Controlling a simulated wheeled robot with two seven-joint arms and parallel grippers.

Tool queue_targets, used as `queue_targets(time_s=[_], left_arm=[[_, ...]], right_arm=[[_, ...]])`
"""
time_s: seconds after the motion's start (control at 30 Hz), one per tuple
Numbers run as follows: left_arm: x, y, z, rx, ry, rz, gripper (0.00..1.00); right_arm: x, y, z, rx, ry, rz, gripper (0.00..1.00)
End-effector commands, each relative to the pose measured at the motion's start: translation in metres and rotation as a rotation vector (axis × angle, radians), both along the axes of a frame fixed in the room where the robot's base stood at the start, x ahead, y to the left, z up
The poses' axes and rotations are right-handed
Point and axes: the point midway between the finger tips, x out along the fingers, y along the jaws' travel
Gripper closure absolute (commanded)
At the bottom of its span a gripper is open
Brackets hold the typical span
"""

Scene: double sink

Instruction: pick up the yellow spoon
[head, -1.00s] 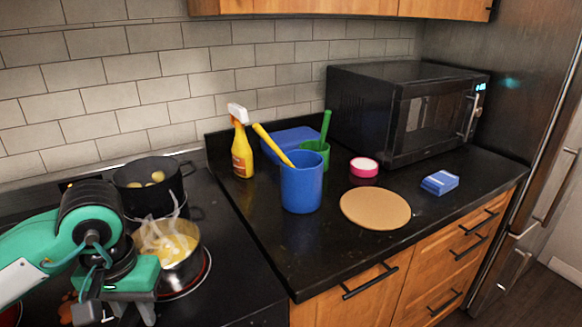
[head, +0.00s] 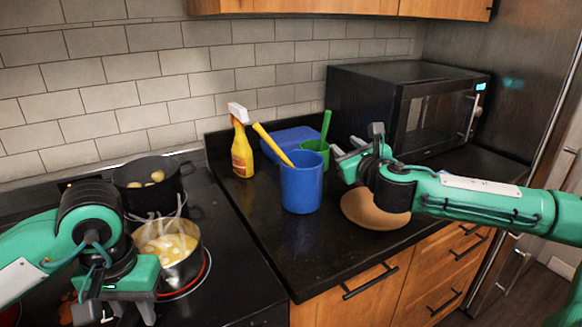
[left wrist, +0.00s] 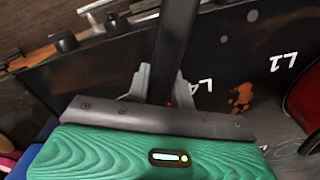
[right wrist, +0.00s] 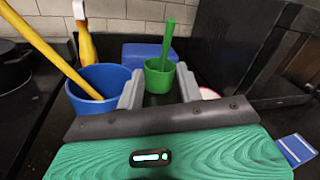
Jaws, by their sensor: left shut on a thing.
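The yellow spoon (head: 270,143) leans to the left in the blue cup (head: 302,185); its lower end is hidden inside. In the right wrist view the spoon's handle (right wrist: 42,48) crosses the upper left, above the blue cup (right wrist: 82,104). My right gripper (head: 358,155) is open and empty, to the right of the blue cup and apart from the spoon. Its fingers (right wrist: 158,90) frame the green cup (right wrist: 160,78) beyond. My left gripper (head: 118,300) is low by the stove, shut on a dark handle (left wrist: 175,50); what the handle belongs to is unclear.
A yellow spray bottle (head: 241,152) and a blue box (head: 285,143) stand behind. The microwave (head: 410,110) is at the back right. A round tan board (head: 372,215) lies under my right arm. A saucepan (head: 180,265) and a black pot (head: 148,195) are left. Front counter is clear.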

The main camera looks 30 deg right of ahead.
Motion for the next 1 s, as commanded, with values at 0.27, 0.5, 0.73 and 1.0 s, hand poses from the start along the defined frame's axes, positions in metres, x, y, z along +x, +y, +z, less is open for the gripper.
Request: queue_targets(time_s=[0.27, 0.5, 0.73, 1.0], left_arm=[[0.0, 0.0, 0.0, 0.0, 0.001, 0.0, 1.0], [0.0, 0.0, 0.0, 0.0, 0.001, 0.0, 1.0], [0.0, 0.0, 0.0, 0.0, 0.001, 0.0, 1.0], [0.0, 0.0, 0.0, 0.0, 0.001, 0.001, 1.0]], right_arm=[[-0.022, 0.116, -0.01, -0.246, 0.005, 0.278, 0.63], [-0.009, 0.135, -0.01, -0.288, -0.005, 0.319, 0.63], [0.029, 0.137, -0.01, -0.289, -0.004, 0.315, 0.63], [0.05, 0.14, -0.008, -0.287, -0.004, 0.316, 0.63]])
